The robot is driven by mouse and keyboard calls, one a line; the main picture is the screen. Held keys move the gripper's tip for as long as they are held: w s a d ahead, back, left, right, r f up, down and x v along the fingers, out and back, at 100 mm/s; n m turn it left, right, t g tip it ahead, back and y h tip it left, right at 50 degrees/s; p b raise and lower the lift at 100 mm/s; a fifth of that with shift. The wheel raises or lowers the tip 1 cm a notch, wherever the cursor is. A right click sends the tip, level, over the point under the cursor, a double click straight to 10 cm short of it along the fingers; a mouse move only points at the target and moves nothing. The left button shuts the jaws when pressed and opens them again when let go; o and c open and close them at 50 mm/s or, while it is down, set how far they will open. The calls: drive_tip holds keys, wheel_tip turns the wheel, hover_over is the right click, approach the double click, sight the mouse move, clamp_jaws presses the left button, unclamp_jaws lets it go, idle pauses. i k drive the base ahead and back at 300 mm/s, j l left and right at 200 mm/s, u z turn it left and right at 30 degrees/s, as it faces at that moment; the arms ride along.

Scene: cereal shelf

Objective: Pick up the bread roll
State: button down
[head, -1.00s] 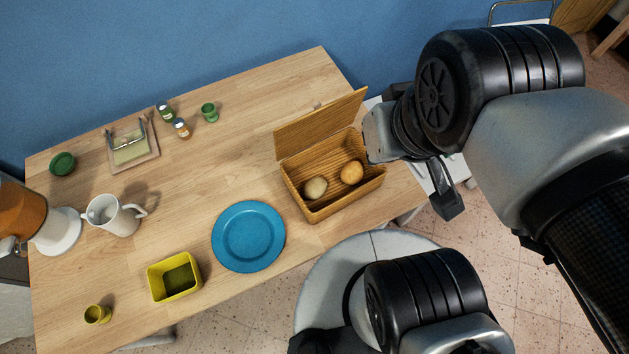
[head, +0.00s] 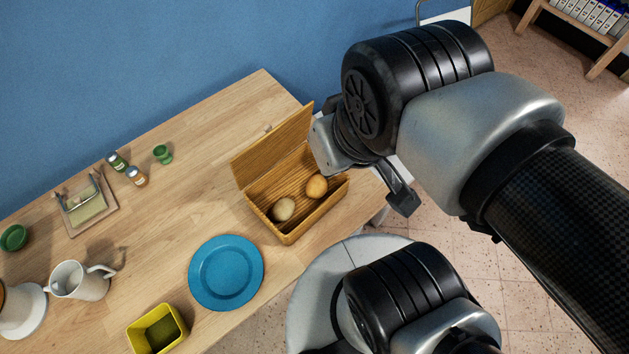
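Two rolls lie inside an open wooden bread box (head: 296,229) near the table's right end. One is a pale, speckled bread roll (head: 283,209) on the left; the other is a golden-brown bread roll (head: 316,187) on the right. The box lid stands raised along the back. My gripper (head: 362,187) is at the box's right end, beside the golden roll and apart from both rolls. One dark finger hangs outside the box on the right. The other finger is hidden, so its opening cannot be judged.
A blue plate (head: 226,273) lies left of the box, with a yellow bowl (head: 158,331) in front of it. A white mug (head: 80,281), a napkin holder (head: 86,205), small jars (head: 137,176) and a green cup (head: 162,154) stand further left. The wooden table (head: 200,208) is bare between them.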

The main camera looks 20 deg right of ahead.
sight(316, 187)
drive_tip(key=u, duration=0.3)
drive_tip(key=j+z, duration=0.3)
drive_tip(key=l+u, duration=0.35)
drive_tip(key=l, duration=0.2)
drive_tip(key=l+u, duration=0.35)
drive_tip(key=l, duration=0.25)
drive_tip(key=l+u, duration=0.4)
drive_tip(key=l, duration=0.15)
drive_tip(key=k, duration=0.05)
